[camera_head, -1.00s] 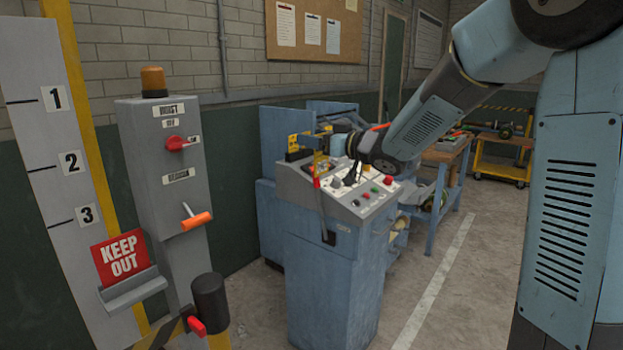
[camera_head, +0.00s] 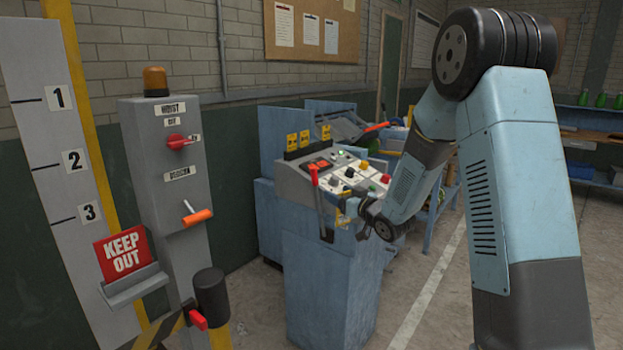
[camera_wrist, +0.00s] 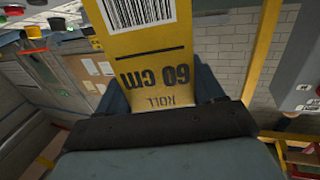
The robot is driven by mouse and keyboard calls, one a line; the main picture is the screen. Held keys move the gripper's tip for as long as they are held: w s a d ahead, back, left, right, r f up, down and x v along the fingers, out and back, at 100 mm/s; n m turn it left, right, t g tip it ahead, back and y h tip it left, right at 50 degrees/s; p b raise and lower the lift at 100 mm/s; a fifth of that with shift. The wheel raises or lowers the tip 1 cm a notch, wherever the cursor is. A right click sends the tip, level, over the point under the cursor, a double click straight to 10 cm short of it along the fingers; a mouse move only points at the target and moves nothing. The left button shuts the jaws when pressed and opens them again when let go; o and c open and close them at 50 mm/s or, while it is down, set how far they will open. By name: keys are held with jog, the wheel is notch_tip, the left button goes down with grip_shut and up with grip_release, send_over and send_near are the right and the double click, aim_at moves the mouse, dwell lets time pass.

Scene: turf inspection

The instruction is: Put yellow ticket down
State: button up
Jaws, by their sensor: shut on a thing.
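The yellow ticket (camera_wrist: 150,60) fills the upper middle of the wrist view, with a barcode and upside-down "60 cm" and "ROLL" print. My gripper (camera_wrist: 160,100) is shut on its lower end, and the jaws hide that end. In the head view my gripper (camera_head: 352,208) is low at the front right of the blue console (camera_head: 335,265), below its sloped button panel. A small bit of yellow shows at the jaws there. I cannot tell whether the ticket touches the console.
Three yellow tags (camera_head: 304,140) stand at the back of the panel, by a red-handled lever (camera_head: 314,175). A grey hoist post (camera_head: 165,190) and a red KEEP OUT sign (camera_head: 123,252) are at left.

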jog(key=s+d+f+m+t+h, duration=0.1)
jog(key=d+f+m+h, duration=0.1)
jog(key=d+f, duration=0.3)
jog(key=s+d+f+m+t+h, duration=0.1)
jog(key=d+f+h, duration=0.4)
jog(key=f, duration=0.6)
jog(key=s+d+f+m+t+h, duration=0.1)
jog(key=s+d+f+m+h, duration=0.1)
jog(key=f, duration=0.6)
jog(key=d+m+h, duration=0.1)
jog(key=d+m, duration=0.1)
jog(key=d, duration=0.1)
